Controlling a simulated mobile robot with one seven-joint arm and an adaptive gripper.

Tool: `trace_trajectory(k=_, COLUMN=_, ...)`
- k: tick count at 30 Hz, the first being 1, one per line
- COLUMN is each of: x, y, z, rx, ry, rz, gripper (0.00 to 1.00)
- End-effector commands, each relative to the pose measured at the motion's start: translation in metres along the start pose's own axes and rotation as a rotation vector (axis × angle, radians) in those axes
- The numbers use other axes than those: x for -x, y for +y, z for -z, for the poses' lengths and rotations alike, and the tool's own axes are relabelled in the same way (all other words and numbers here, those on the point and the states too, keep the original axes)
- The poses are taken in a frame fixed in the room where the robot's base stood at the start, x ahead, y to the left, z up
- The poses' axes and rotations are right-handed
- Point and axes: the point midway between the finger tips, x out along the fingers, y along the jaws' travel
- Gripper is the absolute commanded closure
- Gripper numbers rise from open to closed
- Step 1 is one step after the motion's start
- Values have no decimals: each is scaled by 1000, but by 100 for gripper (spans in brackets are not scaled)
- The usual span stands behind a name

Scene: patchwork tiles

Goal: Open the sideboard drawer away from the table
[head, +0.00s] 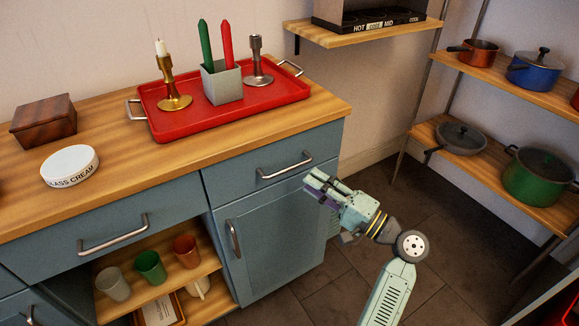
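The blue-grey sideboard (272,242) has a wooden top. Its right drawer (228,185) is closed and has a silver bar handle (285,166). Its left drawer (60,243) is also closed, with a similar handle (113,235). My gripper (309,184) is in front of the right end of the sideboard, just right of and below the right drawer's handle. Its fingers look apart and empty, and it does not appear to touch the handle. No table is clearly in view.
A red tray (190,125) with candlesticks and a candle box stands on top. A cabinet door (270,240) is below the right drawer; an open shelf (212,262) with cups is left of it. Shelves with pots (540,175) stand at right. The tiled floor (440,240) between is clear.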

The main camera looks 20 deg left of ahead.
Motion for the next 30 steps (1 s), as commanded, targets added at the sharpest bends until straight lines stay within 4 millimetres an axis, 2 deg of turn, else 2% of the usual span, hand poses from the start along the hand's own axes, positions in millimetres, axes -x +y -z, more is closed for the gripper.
trace_trajectory(k=1, x=-12, y=-2, z=0, rx=0, ry=-4, rz=-1, gripper=70)
trace_trajectory(k=6, x=-44, y=-3, z=0, rx=1, ry=-2, rz=-1, gripper=70)
trace_trajectory(k=12, x=-70, y=-1, z=0, rx=2, ry=0, rz=-2, gripper=70)
trace_trajectory(k=16, x=-77, y=0, z=0, rx=2, ry=0, rz=-2, gripper=70)
trace_trajectory(k=24, x=-78, y=0, z=0, rx=3, ry=1, rz=-1, gripper=70)
trace_trajectory(k=30, x=-78, y=0, z=0, rx=3, ry=1, rz=-2, gripper=83)
